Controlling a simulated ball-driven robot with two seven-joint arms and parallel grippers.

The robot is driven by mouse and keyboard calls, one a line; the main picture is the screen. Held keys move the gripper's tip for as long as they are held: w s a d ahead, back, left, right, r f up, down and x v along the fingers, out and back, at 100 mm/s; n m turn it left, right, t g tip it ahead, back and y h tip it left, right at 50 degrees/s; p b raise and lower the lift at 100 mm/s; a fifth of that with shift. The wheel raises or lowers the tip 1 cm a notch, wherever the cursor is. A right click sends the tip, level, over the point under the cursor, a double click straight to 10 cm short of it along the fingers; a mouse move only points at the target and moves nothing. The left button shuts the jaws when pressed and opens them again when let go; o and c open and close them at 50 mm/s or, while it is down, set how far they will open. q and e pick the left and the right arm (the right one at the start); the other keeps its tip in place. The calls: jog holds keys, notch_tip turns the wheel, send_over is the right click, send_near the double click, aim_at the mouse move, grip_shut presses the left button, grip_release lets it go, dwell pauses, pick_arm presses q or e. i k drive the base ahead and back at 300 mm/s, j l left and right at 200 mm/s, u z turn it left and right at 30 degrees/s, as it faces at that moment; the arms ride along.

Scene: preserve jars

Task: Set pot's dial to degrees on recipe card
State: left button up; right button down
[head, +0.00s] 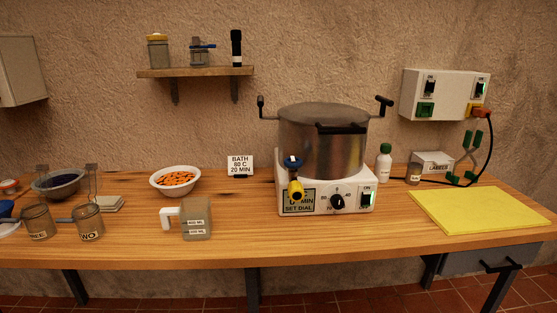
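The pot (322,145) is a large steel vessel with a lid and black side handles. It stands on a white base (325,207) at the back of the table, right of centre. The black round dial (337,201) is on the base's front, with small numbers around it; its exact setting is too small to read. A greenish display (298,200) left of the dial reads "MIN" and "SET DIAL", partly hidden by a yellow-and-blue tap (295,186). The recipe card (240,165) stands left of the pot and reads "BATH 80 C 20 MIN". Neither of my grippers is in view.
A bowl of orange pieces (175,180), a measuring jug (196,218) and labelled jars (89,222) stand on the left. The table front before the pot is clear.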

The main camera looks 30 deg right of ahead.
aim_at(337, 201)
jog(key=z, duration=1.2)
